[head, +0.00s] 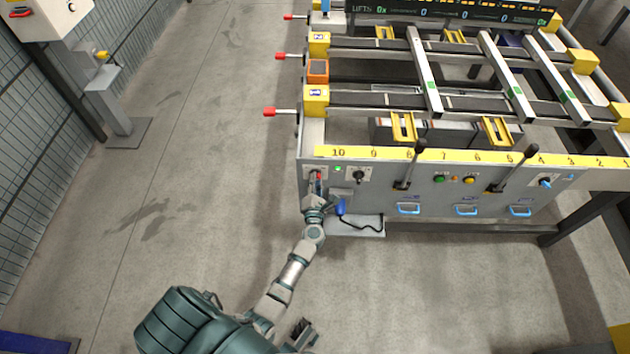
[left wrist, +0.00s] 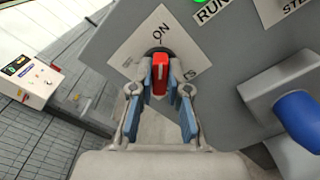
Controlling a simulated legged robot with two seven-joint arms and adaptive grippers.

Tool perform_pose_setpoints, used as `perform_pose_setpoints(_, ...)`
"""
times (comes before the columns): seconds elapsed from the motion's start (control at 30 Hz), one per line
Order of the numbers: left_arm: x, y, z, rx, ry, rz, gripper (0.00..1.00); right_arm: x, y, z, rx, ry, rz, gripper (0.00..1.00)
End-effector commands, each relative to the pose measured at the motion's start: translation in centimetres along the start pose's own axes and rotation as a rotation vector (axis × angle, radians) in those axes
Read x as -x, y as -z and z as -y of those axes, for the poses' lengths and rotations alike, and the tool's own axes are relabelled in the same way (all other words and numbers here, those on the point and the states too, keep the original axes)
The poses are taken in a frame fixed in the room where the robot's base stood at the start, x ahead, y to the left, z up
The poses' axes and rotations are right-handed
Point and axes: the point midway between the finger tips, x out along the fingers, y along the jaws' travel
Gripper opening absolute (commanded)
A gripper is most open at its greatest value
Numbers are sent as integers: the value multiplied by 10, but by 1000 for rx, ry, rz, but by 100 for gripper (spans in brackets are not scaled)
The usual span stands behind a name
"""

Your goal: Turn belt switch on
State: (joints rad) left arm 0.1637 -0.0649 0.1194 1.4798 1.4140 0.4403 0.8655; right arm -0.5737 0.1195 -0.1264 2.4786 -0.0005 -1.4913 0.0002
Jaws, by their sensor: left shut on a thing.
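The belt switch is a red handle (left wrist: 159,78) on a white square label (left wrist: 143,42) on the grey panel. The word ON stands above the handle in the left wrist view, and the handle points roughly toward it. Lettering left of the handle is too blurred to read surely. My left gripper (left wrist: 163,88) is shut on the handle, one finger on each side. In the head view, my left gripper (head: 315,188) is at the panel's left end, partly covering the switch. A dark part at the bottom edge may be my right gripper (head: 301,333); its jaws are unclear.
Right of the switch on the panel are a green lamp (head: 338,169), a black knob (head: 359,175), and black levers (head: 408,168). A blue handle (left wrist: 299,115) sticks out close right of my gripper. The floor (head: 190,170) to the left is clear.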

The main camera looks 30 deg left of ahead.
Motion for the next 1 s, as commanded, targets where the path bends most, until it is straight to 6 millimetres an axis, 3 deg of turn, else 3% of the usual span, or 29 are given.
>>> perform_pose_setpoints(0.3, 1, 0, 3, -3, 7, 2, 0, -1, 0, 0, 0, 0, 1, 40)
perform_pose_setpoints(0.33, 1, 0, 3, -3, 7, 2, 23, -1, 0, 0, 0, 0, 1, 40)
perform_pose_setpoints(0.4, 1, 0, 3, -3, 7, 2, 40, -1, 0, 0, 0, 0, 1, 40)
perform_pose_setpoints(0.77, 5, 0, 2, -1, 4, 0, 41, 0, 0, 0, 0, 1, -1, 40)
perform_pose_setpoints(1.0, 48, 1, 3, -1, 6, -1, 41, 0, 0, 0, 0, 0, -1, 40)
